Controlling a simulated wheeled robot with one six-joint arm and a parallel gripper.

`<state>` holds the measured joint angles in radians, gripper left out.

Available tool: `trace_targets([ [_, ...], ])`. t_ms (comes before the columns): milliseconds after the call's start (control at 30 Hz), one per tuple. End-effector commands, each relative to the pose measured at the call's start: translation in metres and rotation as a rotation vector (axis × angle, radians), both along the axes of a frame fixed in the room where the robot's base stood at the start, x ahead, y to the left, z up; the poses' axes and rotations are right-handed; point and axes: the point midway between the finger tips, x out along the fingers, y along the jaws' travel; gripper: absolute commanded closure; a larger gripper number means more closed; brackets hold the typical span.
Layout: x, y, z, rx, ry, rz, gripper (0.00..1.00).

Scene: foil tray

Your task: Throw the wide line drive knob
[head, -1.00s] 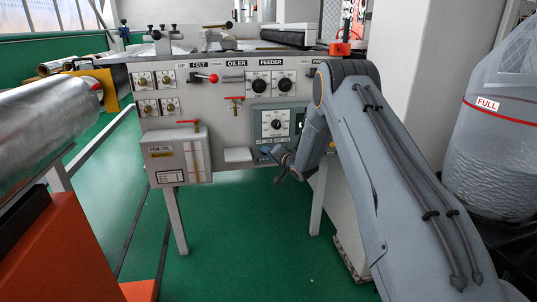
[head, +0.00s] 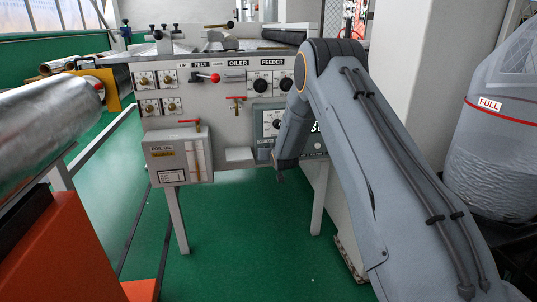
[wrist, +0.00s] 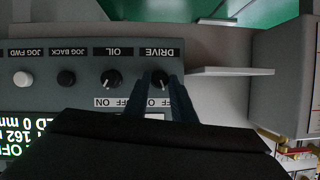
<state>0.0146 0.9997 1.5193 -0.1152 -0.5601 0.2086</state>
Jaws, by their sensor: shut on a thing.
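The drive knob (wrist: 159,76) is a round black knob under an upside-down DRIVE label in the wrist view. It sits on a grey control panel (wrist: 90,52). My gripper (wrist: 160,88) is shut on this knob, one blue-grey finger on each side of it. OFF and ON lettering shows partly between and beside the fingers. The OIL knob (wrist: 111,79) is left of the left finger, apart from it. In the head view my arm's end is in front of the blue-grey panel box (head: 258,127) and hides the drive knob.
JOG BACK (wrist: 66,78) and JOG FWD (wrist: 22,78) buttons lie farther left in the wrist view, above a lit display (wrist: 25,135). A pale ledge (wrist: 232,71) is close right of the gripper. A foil/oil box (head: 178,158) hangs left in the head view.

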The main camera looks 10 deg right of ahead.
Motion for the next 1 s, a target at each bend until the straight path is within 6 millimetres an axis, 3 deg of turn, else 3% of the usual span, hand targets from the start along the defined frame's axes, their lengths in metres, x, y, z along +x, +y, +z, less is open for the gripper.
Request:
trace_targets([
  [300,0.0001,0.0015,0.0002,-0.118,-0.001,0.000,0.99],
  [833,0.0003,0.0017,0.0007,-0.141,-0.002,0.001,0.99],
  [867,0.0004,0.0017,0.0006,-0.141,-0.002,0.001,0.74],
  [933,0.0004,0.0016,0.0006,-0.141,-0.002,0.001,0.62],
  [1000,0.0002,0.0015,0.0005,-0.141,-0.001,0.001,0.59],
])
